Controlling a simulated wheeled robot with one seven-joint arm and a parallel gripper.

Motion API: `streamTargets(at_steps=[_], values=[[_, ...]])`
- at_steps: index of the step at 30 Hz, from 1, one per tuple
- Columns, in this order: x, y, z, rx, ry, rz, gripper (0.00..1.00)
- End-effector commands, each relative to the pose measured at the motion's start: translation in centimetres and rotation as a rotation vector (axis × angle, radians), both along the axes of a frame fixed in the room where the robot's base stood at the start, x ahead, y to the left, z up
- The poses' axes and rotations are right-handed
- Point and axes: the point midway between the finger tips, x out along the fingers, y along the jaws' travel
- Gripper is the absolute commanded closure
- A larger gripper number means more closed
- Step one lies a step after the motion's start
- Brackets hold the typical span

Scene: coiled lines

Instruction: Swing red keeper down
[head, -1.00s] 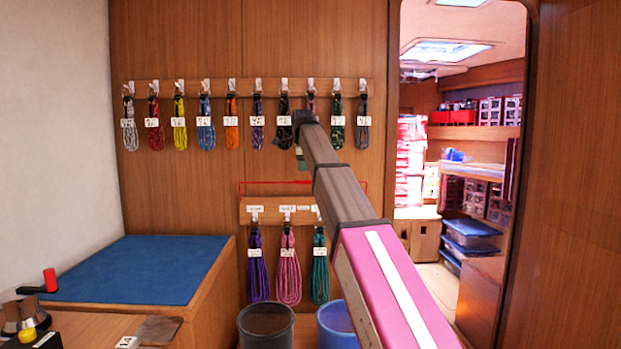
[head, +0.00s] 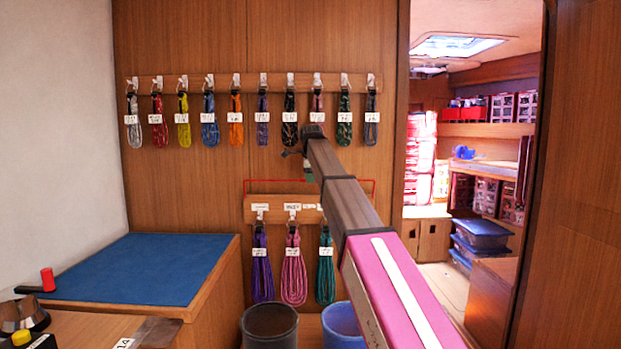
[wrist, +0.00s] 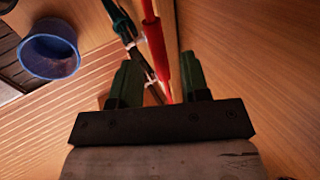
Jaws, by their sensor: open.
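The red keeper (head: 270,180) is a thin red bar frame standing level just above the lower hook rail (head: 283,210). Its right part passes behind my arm. In the wrist view my gripper (wrist: 160,64) is open, with two green fingers. A red bar, the keeper (wrist: 154,48), runs lengthwise between the fingers in the picture. Whether it touches them I cannot tell.
Purple (head: 262,270), pink (head: 294,275) and teal (head: 325,275) coils hang from the lower rail. Several labelled coils hang from the upper rail (head: 220,83). Dark (head: 270,325) and blue (head: 342,325) bins stand below. A blue-topped bench (head: 135,268) is left, a doorway right.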

Motion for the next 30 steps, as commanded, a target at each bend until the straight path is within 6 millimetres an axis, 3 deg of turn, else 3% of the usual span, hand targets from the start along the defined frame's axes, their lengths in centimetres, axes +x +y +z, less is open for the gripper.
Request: streamTargets(at_steps=[12,13,16,17,30], values=[[0.44,0.00,-0.87,0.000,-0.001,0.000,0.58],[0.44,0.00,-0.86,0.000,-0.001,0.000,0.61],[0.43,0.00,-0.86,0.000,-0.001,0.000,0.94],[0.43,0.00,-0.86,0.000,0.000,0.000,1.00],[-0.50,-0.05,-1.23,0.000,-0.059,0.000,1.00]])
